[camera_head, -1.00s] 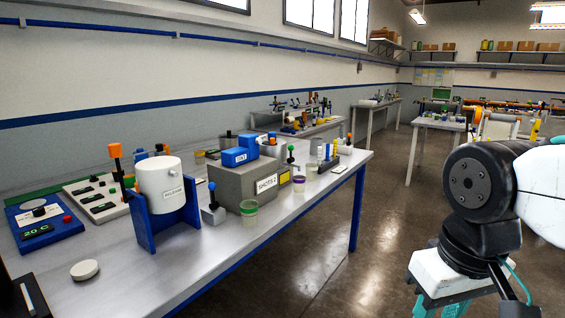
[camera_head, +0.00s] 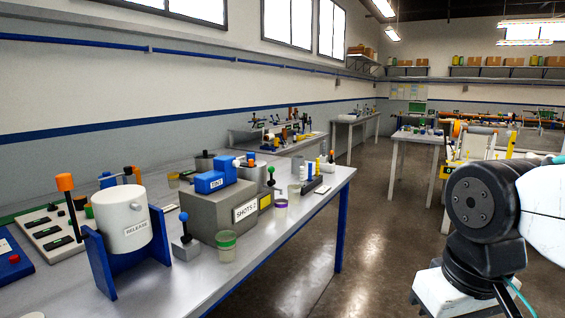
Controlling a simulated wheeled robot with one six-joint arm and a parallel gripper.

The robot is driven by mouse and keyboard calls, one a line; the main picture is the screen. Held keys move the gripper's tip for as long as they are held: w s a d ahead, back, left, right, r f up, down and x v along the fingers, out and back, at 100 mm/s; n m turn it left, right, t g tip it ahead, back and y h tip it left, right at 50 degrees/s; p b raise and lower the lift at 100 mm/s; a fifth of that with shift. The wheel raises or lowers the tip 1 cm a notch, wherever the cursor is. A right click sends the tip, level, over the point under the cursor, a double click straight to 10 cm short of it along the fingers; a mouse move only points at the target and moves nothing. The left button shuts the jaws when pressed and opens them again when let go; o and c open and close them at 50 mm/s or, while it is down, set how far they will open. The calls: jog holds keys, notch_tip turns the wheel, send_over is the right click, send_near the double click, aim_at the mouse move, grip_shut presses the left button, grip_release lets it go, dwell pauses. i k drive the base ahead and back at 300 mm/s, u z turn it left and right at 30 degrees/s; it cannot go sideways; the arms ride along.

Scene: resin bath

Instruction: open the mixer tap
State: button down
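No part in view is labelled as the mixer tap, and I cannot tell which one it is. My arm shows at the right, over the floor and clear of the bench. My gripper is out of the picture.
The near bench (camera_head: 205,278) has a clear front strip. Small cups (camera_head: 226,246) stand near its front edge, and a blue box (camera_head: 208,181) marked TINT sits on the grey box. Other benches (camera_head: 410,138) stand farther back. The floor (camera_head: 350,250) right of the near bench is open.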

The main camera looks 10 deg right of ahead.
aim_at(271, 170)
jog(key=z, duration=0.4)
jog(key=i, duration=1.45)
jog(key=u, duration=0.6)
jog(key=i, duration=0.35)
jog(key=u, duration=0.2)
